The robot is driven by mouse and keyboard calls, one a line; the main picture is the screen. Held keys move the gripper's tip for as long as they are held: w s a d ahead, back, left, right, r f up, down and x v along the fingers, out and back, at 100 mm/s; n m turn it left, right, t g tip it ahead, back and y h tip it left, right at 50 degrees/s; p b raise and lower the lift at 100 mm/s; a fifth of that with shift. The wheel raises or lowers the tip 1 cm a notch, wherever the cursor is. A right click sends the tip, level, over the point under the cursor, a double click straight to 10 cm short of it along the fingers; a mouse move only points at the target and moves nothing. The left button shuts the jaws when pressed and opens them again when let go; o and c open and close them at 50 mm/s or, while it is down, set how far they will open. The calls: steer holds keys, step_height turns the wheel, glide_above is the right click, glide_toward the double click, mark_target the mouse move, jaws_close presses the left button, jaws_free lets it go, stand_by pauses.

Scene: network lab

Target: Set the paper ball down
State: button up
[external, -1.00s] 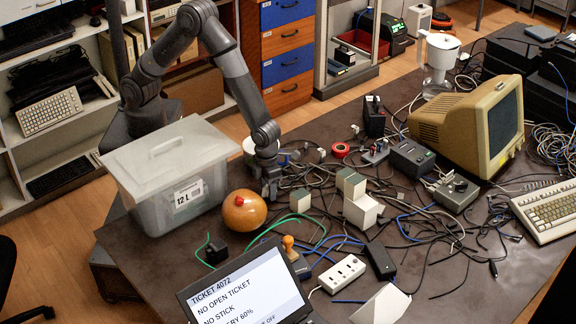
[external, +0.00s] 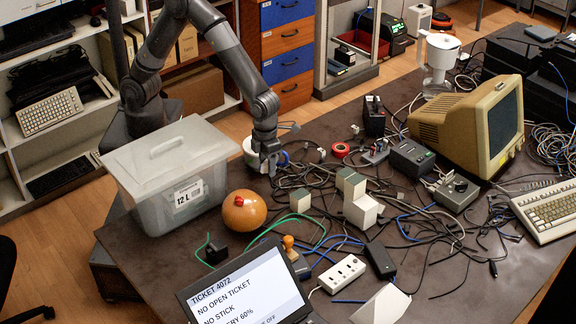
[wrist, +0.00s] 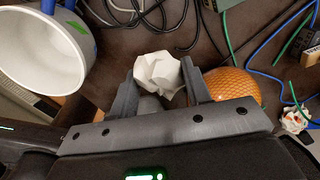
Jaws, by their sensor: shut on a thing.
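The white crumpled paper ball (wrist: 160,72) sits between the two fingers of my gripper (wrist: 160,82) in the wrist view. The fingers are shut on it from both sides. In the external view my gripper (external: 268,168) points down over the table, just behind the orange round object (external: 244,212) and right of the clear bin. I cannot make out the paper ball in the external view. How far it is above the table is hard to tell.
A white bowl-like vessel (wrist: 40,45) stands close left of my gripper in the wrist view. The lidded clear bin (external: 172,190) is at the table's left. Tangled dark cables (external: 312,178) and pale blocks (external: 362,208) lie to the right. Some bare brown tabletop shows at the front.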

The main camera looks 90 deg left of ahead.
steer(key=shift+n, duration=0.3)
steer(key=r, duration=0.3)
steer(key=a+r, duration=0.1)
steer(key=r, duration=0.1)
steer(key=shift+w+r, duration=0.25)
steer(key=shift+r, duration=0.05)
steer(key=w+a+n, duration=0.3)
steer(key=a+n, duration=0.1)
steer(key=a, duration=0.3)
steer(key=w+a+n, duration=0.3)
steer(key=a, duration=0.4)
steer(key=n, duration=0.6)
glide_above(297, 149)
step_height(297, 149, down, 4)
step_height(297, 149, down, 11)
steer(key=shift+f, duration=0.1)
steer(key=o, duration=1)
steer(key=shift+c, duration=0.2)
